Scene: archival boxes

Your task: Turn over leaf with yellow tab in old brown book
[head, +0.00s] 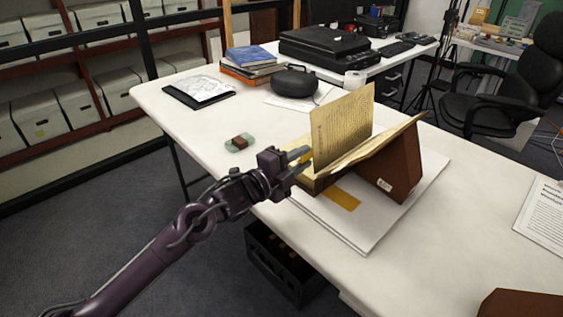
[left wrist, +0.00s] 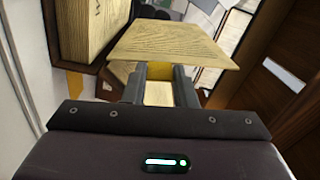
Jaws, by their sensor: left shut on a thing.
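The old brown book (head: 398,172) lies open on the table, its brown cover propped at a slant. One yellowed printed leaf (head: 342,128) stands nearly upright out of it. My left gripper (head: 303,157) is at the leaf's lower left edge. In the left wrist view the leaf (left wrist: 170,45) is just beyond the fingers (left wrist: 159,78), with the yellow tab (left wrist: 159,71) between them. The gripper is shut on this tab. Part of the book's pages (left wrist: 88,25) shows at upper left there. My right gripper is not in view.
A white board (head: 345,232) lies under the book, with an orange-yellow strip (head: 344,199) on it. A small green and brown object (head: 239,143), a dark round case (head: 295,81) and stacked books (head: 252,61) are further back. A dark crate (head: 277,265) stands below the table edge.

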